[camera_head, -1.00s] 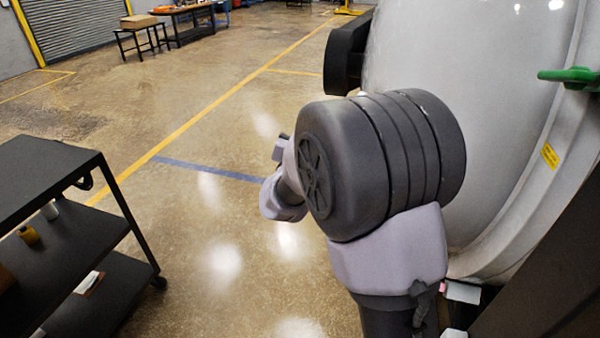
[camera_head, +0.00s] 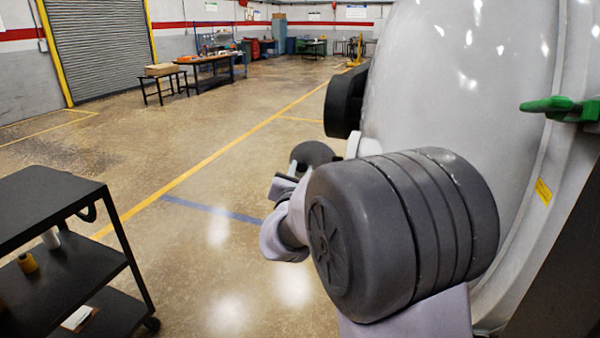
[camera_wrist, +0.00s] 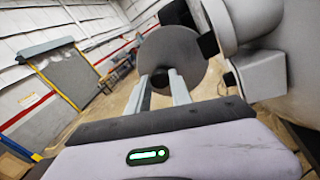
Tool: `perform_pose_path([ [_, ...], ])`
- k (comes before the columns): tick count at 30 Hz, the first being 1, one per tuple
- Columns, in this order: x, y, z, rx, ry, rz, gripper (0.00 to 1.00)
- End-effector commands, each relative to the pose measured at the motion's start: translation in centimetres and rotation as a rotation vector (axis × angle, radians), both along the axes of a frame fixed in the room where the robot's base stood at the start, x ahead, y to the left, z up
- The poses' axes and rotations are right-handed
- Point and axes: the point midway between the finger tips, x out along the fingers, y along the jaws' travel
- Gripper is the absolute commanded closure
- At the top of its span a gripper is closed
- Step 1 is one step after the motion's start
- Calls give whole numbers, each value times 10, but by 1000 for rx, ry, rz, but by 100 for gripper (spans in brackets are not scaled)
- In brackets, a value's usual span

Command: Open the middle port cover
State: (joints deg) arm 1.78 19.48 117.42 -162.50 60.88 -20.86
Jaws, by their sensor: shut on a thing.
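A round dark grey port cover (camera_head: 312,153) shows beyond my arm in the head view, beside a short white port (camera_head: 353,146) on the furnace's side. In the wrist view the cover (camera_wrist: 168,50) faces me as a disc, standing out to the left of the white port (camera_wrist: 222,28), with dark hinge-like parts (camera_wrist: 207,44) between them. My gripper (camera_wrist: 160,82) has its two fingers at the middle of the disc, shut on the cover's dark centre part. My arm hides much of the port in the head view.
The pale furnace body (camera_head: 450,90) fills the right side, with another black port cover (camera_head: 345,100) and a green handle (camera_head: 560,107). A black cart (camera_head: 50,200) stands at left. The floor between is clear. Tables (camera_head: 208,72) and a shutter door (camera_head: 100,45) are far back.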

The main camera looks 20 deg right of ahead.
Motion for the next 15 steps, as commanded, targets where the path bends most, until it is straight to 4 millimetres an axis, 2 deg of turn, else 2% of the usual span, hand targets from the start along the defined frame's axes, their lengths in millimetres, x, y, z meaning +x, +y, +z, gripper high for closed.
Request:
perform_pose_path([
  [2,0,0,3,0,-7,-1,100],
  [3,0,0,3,0,-7,-1,68],
  [6,0,0,2,-1,-5,-1,52],
  [15,-1,1,1,-1,-3,0,52],
])
